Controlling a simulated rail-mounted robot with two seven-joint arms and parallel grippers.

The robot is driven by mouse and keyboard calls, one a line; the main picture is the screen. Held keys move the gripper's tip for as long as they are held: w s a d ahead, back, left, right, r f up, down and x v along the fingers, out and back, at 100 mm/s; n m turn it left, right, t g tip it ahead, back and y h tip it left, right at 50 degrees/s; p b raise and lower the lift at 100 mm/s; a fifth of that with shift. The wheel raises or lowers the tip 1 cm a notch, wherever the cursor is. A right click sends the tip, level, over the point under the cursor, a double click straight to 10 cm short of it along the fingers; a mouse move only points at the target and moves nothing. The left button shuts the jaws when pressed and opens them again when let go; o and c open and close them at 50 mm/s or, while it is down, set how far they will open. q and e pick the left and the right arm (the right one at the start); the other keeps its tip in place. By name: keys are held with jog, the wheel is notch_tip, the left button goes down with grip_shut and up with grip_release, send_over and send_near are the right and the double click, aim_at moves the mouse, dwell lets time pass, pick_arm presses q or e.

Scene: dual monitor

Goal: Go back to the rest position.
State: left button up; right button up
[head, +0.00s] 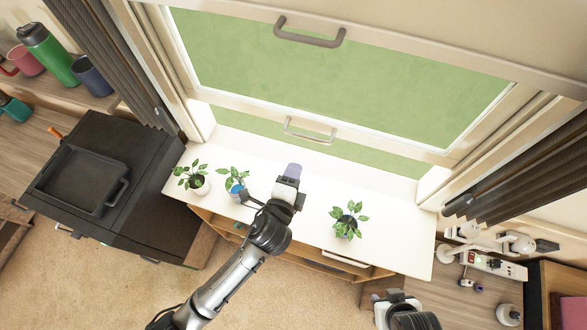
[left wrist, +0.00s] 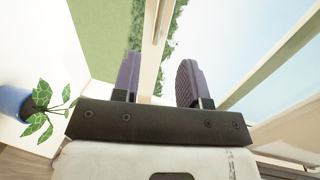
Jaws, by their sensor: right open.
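My left gripper (head: 293,170) is over the white sill table, in front of the window, and its arm reaches up from the bottom of the head view. In the left wrist view its two purple fingers (left wrist: 159,80) stand apart with nothing between them, so it is open. The window frame shows behind the gap. My right gripper (head: 393,294) is at the bottom right of the head view, low and in front of the table, partly hidden by its own wrist. It is open, and I see nothing held in it.
A white table (head: 300,222) carries a plant in a white pot (head: 197,184), one in a blue pot (head: 236,188) close left of my left arm, and another plant (head: 348,221) to the right. The window (head: 330,75) has grey handles. A black cabinet (head: 150,190) stands left.

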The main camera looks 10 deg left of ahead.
dwell(0.3)
pick_arm(q)
jog(key=s+a+f+n+g+y, duration=0.3)
jog(key=s+a+n+g, duration=0.6)
jog(key=s+a+n, duration=0.9)
jog(key=s+f+g+p, duration=0.1)
jog(key=s+f, duration=0.3)
jog(key=s, duration=0.4)
jog(key=shift+s+f+g, duration=0.25)
jog(key=shift+s+g, duration=0.15)
jog(key=shift+g, duration=0.4)
dwell(0.3)
